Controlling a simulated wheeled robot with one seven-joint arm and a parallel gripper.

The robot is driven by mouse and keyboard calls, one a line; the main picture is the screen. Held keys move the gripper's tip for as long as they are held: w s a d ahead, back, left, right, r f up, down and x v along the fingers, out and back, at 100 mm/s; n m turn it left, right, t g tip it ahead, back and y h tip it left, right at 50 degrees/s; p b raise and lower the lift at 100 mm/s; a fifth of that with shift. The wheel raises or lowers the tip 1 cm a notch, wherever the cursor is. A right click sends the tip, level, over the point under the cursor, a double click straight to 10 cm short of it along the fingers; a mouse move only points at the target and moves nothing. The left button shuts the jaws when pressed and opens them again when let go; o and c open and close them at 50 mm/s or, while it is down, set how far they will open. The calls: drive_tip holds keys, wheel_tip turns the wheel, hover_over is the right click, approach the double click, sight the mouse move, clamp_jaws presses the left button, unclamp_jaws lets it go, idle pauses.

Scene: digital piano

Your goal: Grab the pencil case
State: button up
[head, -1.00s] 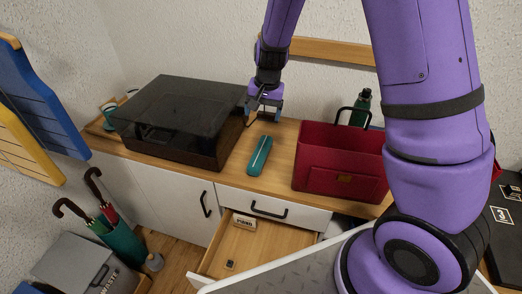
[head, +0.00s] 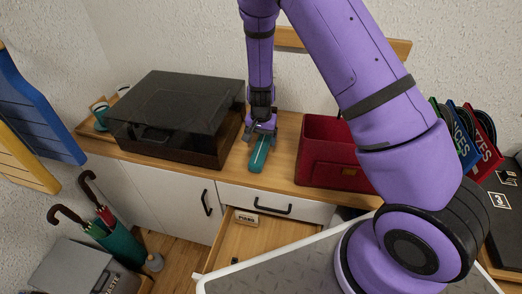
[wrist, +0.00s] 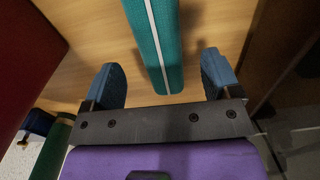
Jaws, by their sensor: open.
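The pencil case (head: 260,154) is a long teal case with a pale zip line along its top. It lies on the wooden cabinet top between the record player and the red box. In the wrist view the pencil case (wrist: 156,42) runs away from between the two blue fingers, with space on both sides. My gripper (head: 262,130) is open above the far end of the case in the head view, and hides that end. The wrist view shows my gripper (wrist: 164,80) with its fingers apart and nothing gripped.
A dark-lidded record player (head: 178,112) stands close left of the case. A red box (head: 325,165) stands to the right. Below the cabinet top, a drawer (head: 262,240) is open with a small labelled block (head: 245,218) inside. Binders stand at far right.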

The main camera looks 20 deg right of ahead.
sight(261, 145)
drive_tip(key=shift+s+f, duration=0.1)
drive_tip(key=shift+f, duration=2.5)
drive_tip(key=c, duration=1.1)
